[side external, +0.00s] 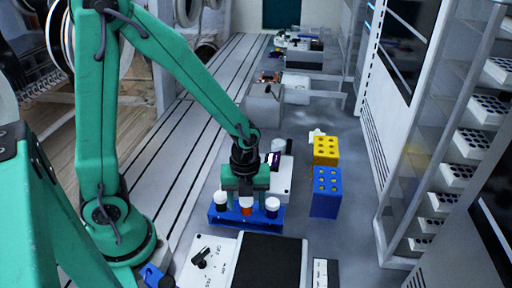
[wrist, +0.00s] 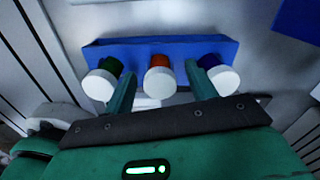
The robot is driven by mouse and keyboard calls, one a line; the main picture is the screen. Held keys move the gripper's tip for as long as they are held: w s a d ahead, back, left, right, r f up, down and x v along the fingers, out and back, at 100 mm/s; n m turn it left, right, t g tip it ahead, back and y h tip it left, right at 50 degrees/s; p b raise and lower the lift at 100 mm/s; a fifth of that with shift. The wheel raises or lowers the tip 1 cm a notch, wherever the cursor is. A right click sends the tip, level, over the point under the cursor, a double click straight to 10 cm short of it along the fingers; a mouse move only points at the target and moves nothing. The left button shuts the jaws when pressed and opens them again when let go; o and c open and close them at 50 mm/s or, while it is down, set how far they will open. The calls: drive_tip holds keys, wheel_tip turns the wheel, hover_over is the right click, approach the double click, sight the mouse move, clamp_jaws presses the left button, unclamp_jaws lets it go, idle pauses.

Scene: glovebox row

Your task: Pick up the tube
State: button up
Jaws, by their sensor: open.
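A blue rack (side external: 232,219) holds three white-capped tubes in a row; it also shows in the wrist view (wrist: 130,52). In the wrist view the green tube (wrist: 107,66) is at the left, the orange tube (wrist: 159,62) in the middle and the blue tube (wrist: 208,61) at the right. My gripper (wrist: 160,72) is open, its two fingers on either side of the orange tube, between it and the outer tubes. In the side view my gripper (side external: 246,190) is right over the rack. I cannot tell whether the fingers touch any tube.
A yellow block with holes (side external: 326,151) and a blue block with holes (side external: 326,192) stand right of the rack. A white device with a dark top (side external: 262,262) is in front. A white device (side external: 281,178) sits behind the rack. A glass cabinet is at the right.

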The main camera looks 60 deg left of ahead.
idle(0.3)
drive_tip(key=c, duration=1.1)
drive_tip(key=shift+o, duration=0.2)
drive_tip(key=shift+r, duration=0.15)
drive_tip(key=shift+r, duration=2)
drive_tip(key=s+d+r, duration=0.6)
drive_tip(key=s+d, duration=0.1)
drive_tip(key=d, duration=0.2)
drive_tip(key=shift+s+r, duration=0.2)
drive_tip(key=shift+r, duration=0.2)
